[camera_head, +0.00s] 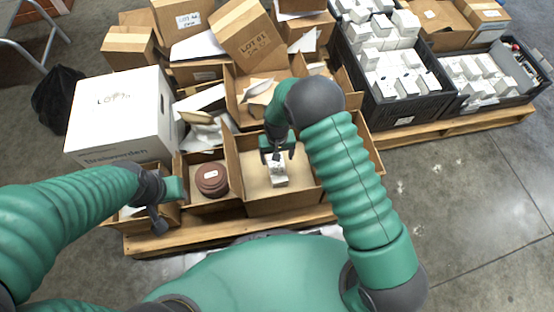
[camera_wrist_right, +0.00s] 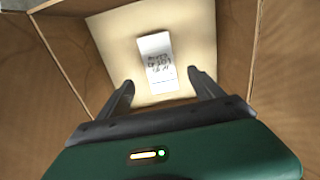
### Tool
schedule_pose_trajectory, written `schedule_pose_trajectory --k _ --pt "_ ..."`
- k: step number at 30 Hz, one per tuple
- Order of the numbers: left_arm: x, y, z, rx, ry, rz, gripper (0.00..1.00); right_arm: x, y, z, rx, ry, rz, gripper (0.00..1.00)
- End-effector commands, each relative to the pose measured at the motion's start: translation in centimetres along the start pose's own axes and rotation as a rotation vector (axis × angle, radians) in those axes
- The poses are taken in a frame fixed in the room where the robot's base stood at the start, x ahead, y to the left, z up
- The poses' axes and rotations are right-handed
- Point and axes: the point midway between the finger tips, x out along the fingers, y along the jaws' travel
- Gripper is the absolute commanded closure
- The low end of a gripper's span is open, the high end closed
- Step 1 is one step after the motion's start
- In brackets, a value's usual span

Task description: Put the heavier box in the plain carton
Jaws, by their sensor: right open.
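A small white box (camera_head: 279,176) with handwriting on top lies on the floor of an open brown carton (camera_head: 262,205). The box also shows in the right wrist view (camera_wrist_right: 158,62). My right gripper (camera_head: 277,153) is inside the carton above this box; it is open, with the box beyond its fingertips (camera_wrist_right: 165,88) and nothing between them. No marking shows on the visible walls of this carton. My left gripper (camera_head: 158,222) hangs at the left, near the front left cartons; its fingers are too unclear to tell their state. Nothing visible shows any box's weight.
A carton with a round reddish-brown object (camera_head: 212,179) stands just left. A large white box (camera_head: 120,115) is at the left. Behind are piled cartons, one marked LOT 01 (camera_head: 250,40). Black crates (camera_head: 400,108) of white boxes stand at the right. Bare floor (camera_head: 470,210) is front right.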

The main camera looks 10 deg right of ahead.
Motion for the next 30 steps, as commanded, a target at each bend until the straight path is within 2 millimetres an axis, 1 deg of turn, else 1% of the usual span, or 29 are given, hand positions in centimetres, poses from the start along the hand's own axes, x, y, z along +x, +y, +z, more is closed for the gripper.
schedule_pose_trajectory --k 1,3,10,11,14,15,17,18,20,21,24,25,27,30 --pt "-1.0 0.0 -0.2 0.000 0.000 0.000 0.64 -1.5 0.0 0.0 0.000 0.000 0.000 0.24" --pt "-1.3 0.0 -0.3 0.000 0.000 0.000 0.64 -2.3 0.0 0.0 -0.001 0.000 0.000 0.24" --pt "-1.4 0.0 -0.3 0.000 0.000 0.000 0.64 -3.0 0.1 0.0 0.000 0.002 0.000 0.24" --pt "-1.4 0.0 -0.3 0.000 0.000 0.000 0.64 -3.6 0.3 0.1 0.002 0.007 -0.002 0.24" --pt "-1.4 0.0 -0.3 0.000 -0.001 0.000 0.64 -7.4 1.7 0.8 0.011 0.037 -0.011 0.24" --pt "-1.4 0.0 -0.3 0.000 -0.001 0.000 0.64 -9.6 2.6 1.5 0.015 0.057 -0.016 0.24" --pt "-1.4 0.0 -0.3 0.000 -0.001 0.000 0.64 -13.1 4.2 3.3 0.017 0.088 -0.020 0.24" --pt "-1.3 0.0 -0.3 0.000 -0.001 0.000 0.64 -15.3 5.2 4.8 0.018 0.112 -0.023 0.24" --pt "-1.3 0.0 -0.3 0.000 0.000 0.000 0.64 -18.0 6.6 7.4 0.014 0.144 -0.022 0.24" --pt "-1.3 0.0 -0.3 0.000 0.000 0.000 0.64 -19.4 7.4 9.1 0.014 0.165 -0.020 0.24" --pt "-1.3 0.0 -0.3 0.000 0.000 0.000 0.64 -21.5 8.8 12.8 0.004 0.205 -0.011 0.24" --pt "-1.3 0.0 -0.3 0.000 0.000 0.000 0.64 -21.9 9.1 13.7 0.003 0.214 -0.008 0.24" --pt "-1.3 0.0 -0.3 0.000 0.000 0.000 0.64 -22.3 9.5 15.1 -0.002 0.226 -0.003 0.24" --pt "-1.3 0.0 -0.3 0.000 0.000 0.000 0.64 -22.4 9.7 15.9 -0.004 0.231 0.001 0.24"
